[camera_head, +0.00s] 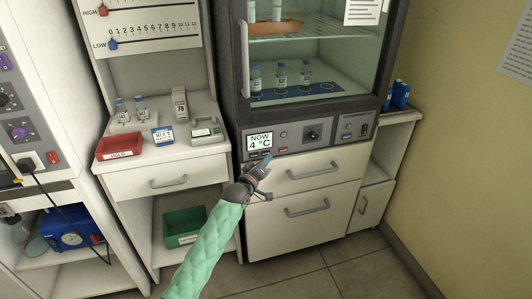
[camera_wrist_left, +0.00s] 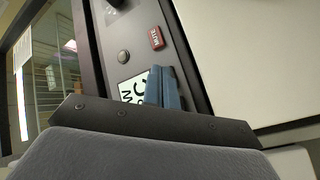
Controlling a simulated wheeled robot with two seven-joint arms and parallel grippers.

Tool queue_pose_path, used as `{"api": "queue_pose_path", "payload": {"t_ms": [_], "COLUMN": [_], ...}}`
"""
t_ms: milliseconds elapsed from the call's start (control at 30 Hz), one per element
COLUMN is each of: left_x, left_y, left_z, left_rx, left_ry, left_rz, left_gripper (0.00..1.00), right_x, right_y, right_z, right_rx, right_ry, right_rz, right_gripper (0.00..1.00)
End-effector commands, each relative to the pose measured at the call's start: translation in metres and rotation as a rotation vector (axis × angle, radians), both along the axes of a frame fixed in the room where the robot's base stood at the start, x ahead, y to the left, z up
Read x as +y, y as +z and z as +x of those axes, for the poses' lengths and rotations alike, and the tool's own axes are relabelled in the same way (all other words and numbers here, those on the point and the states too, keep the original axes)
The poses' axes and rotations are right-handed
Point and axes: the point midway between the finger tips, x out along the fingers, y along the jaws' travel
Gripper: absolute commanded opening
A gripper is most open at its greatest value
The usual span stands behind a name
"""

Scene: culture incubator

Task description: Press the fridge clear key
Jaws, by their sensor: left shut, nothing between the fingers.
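The fridge (camera_head: 312,115) has a dark control strip below its glass door. In the left wrist view the fingers (camera_wrist_left: 163,72) overlap the display's edge and hide the keys. I cannot tell whether they touch.
A black knob (camera_head: 313,133) is farther right. A drawer handle (camera_head: 312,170) projects below the strip. A bench with a red tray (camera_head: 121,146) stands left.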

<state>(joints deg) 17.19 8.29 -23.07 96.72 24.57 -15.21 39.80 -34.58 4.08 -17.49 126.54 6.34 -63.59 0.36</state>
Motion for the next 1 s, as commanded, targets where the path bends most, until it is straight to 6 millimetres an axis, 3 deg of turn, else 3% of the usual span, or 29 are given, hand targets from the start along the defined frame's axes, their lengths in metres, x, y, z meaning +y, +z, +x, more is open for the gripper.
{"api": "queue_pose_path", "payload": {"t_ms": [467, 1000], "left_x": [-0.002, -0.014], "left_y": [0.001, 0.002], "left_z": [-0.005, -0.043], "left_rx": [0.0, 0.002], "left_ry": [0.0, 0.0], "left_rz": [0.0, -0.001], "left_gripper": [0.0, 0.0], "right_x": [0.0, 0.0], "right_y": [0.004, 0.031], "right_z": [0.0, 0.0], "right_rx": [0.0, 0.0], "right_ry": [0.0, 0.0], "right_rz": [0.001, 0.001], "right_gripper": [0.0, 0.0]}}
